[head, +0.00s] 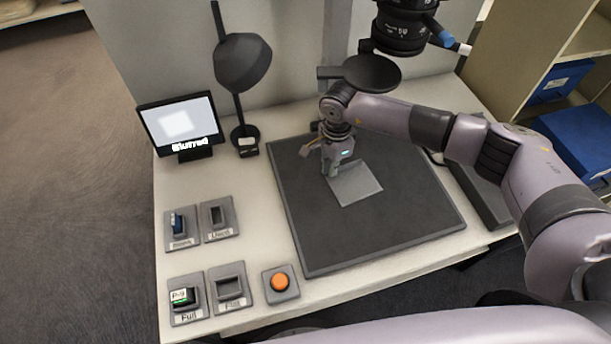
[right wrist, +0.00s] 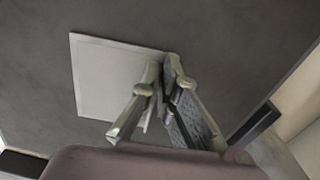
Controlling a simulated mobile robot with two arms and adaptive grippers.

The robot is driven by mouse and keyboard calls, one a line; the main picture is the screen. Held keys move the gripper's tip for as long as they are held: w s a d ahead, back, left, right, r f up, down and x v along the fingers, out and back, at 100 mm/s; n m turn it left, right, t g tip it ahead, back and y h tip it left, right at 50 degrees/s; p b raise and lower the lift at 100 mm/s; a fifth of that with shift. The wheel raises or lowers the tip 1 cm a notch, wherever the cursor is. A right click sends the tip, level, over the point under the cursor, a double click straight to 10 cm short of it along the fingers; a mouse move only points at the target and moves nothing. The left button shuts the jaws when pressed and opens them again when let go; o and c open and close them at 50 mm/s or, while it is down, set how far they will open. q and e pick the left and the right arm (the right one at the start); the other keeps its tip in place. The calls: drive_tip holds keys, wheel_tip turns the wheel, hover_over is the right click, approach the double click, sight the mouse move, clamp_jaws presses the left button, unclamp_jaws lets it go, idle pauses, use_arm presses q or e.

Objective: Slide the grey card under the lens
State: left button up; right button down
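The grey card (head: 360,186) lies flat on the dark mat (head: 410,215). It also shows in the right wrist view (right wrist: 105,80). My right gripper (head: 333,172) is low over the mat at the card's left edge in the head view. In the right wrist view, its fingertips (right wrist: 167,62) meet beside a corner of the card, with no card visible between them; whether they touch it is unclear. A black ringed camera or lens body (head: 402,30) hangs at the top, with a dark round disc (head: 371,73) below it. My left gripper is out of view.
A screen (head: 180,122) reads "Blurred". A black lamp (head: 242,65) stands beside it. Labelled holders, including one marked "Full" (head: 187,298), and an orange button (head: 280,282) sit front left. Blue boxes (head: 575,135) are on a shelf at right.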

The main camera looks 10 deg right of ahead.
drive_tip(key=shift+d, duration=0.2)
drive_tip(key=c, duration=1.9)
unclamp_jaws()
drive_tip(key=shift+d, duration=0.15)
drive_tip(key=shift+o, duration=0.9)
drive_tip(key=shift+s+d, duration=0.1)
drive_tip(key=shift+d, duration=0.05)
drive_tip(key=s+a+r, duration=0.1)
drive_tip(key=a+r, duration=0.5)
drive_tip(key=r, duration=0.2)
drive_tip(key=shift+n, duration=0.3)
